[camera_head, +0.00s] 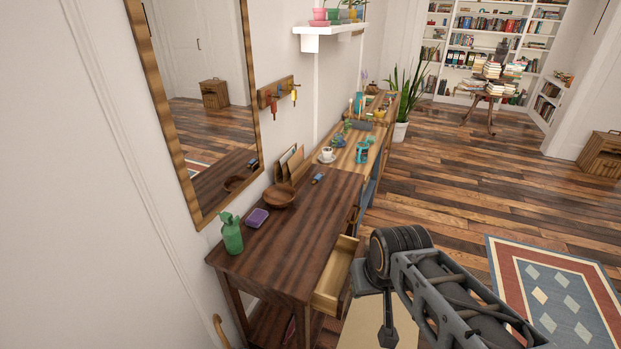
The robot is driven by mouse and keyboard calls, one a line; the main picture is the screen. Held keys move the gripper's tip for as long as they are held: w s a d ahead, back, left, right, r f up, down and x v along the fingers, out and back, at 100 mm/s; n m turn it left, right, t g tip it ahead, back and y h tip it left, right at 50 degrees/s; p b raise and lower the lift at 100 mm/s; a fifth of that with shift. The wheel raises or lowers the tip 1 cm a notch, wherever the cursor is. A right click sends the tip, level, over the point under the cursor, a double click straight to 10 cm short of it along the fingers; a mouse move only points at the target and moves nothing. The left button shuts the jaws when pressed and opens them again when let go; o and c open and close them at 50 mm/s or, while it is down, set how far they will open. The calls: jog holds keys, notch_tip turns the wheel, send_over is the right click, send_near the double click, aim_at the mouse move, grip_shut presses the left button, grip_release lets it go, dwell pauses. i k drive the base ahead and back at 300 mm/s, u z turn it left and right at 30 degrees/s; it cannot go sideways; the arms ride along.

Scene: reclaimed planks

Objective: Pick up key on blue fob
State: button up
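A small blue item (318,178), which looks like the key's blue fob, lies on the dark wooden table (313,222), near the table's far end. The key itself is too small to make out. My arm reaches in from the bottom right, in front of the table and its open drawer. A narrow dark part at its end, which may be my gripper (388,337), hangs low, apart from the blue item and nearer to me. Its fingers cannot be made out.
A cup (327,154) stands beyond. Keys hang from a wall rack (270,93).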

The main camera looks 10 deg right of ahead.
aim_at(317, 177)
jog(key=z, duration=1.05)
jog(key=i, duration=2.9)
jog(key=u, duration=3.45)
